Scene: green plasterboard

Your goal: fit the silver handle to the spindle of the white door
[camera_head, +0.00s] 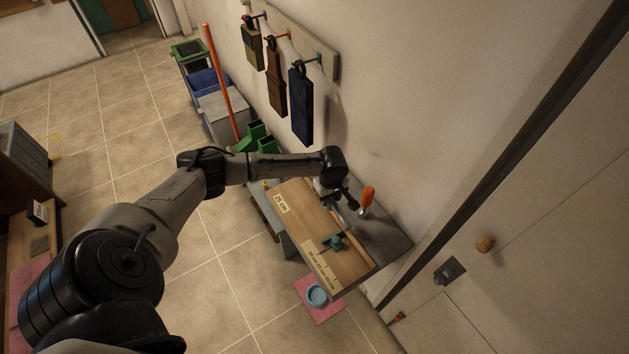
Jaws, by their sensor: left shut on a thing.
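The white door (534,230) stands at the right. A dark square plate (450,270) is on it, and whether it bears the spindle is too small to tell. My left gripper (350,201) is over the workbench, seen from above. It is shut, seemingly on a tool with an orange grip (367,196) and a small silver end, which stands out at its right side. I cannot make out the silver handle for certain. My right gripper is not in view.
The workbench (386,240) has a wooden board (300,215) with labels and a green piece (333,243). Dark items (301,105) hang from a wall rack.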

